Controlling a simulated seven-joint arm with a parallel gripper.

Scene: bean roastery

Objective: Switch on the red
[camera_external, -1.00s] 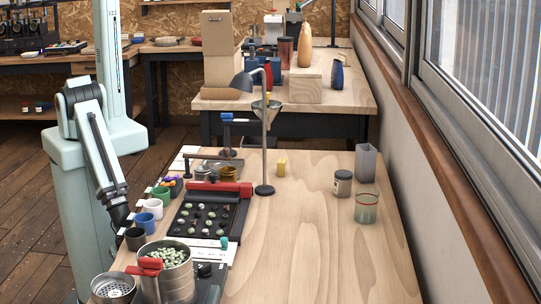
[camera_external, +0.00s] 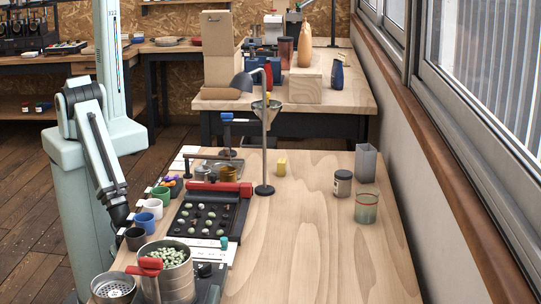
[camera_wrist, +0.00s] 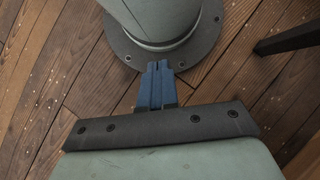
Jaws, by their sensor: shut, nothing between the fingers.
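No thing is plainly marked as a red switch. A red T-shaped handle (camera_external: 150,264) stands in front of a metal canister of green beans (camera_external: 174,277) at the near left of the table. A red bar (camera_external: 232,188) lies along the far edge of a black tray with round pieces (camera_external: 190,216). My gripper (camera_wrist: 157,66) shows in the wrist view as blue fingers, closed together with nothing between them, above the wooden floor beside my own base. In the external view my arm hangs down at the table's left edge; the fingers are hidden there.
Coloured cups (camera_external: 152,207) line the left edge. A blue-topped post (camera_external: 227,118) stands farther back. A jar (camera_external: 342,184) and a glass (camera_external: 366,208) stand at right. The table's near right is clear.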

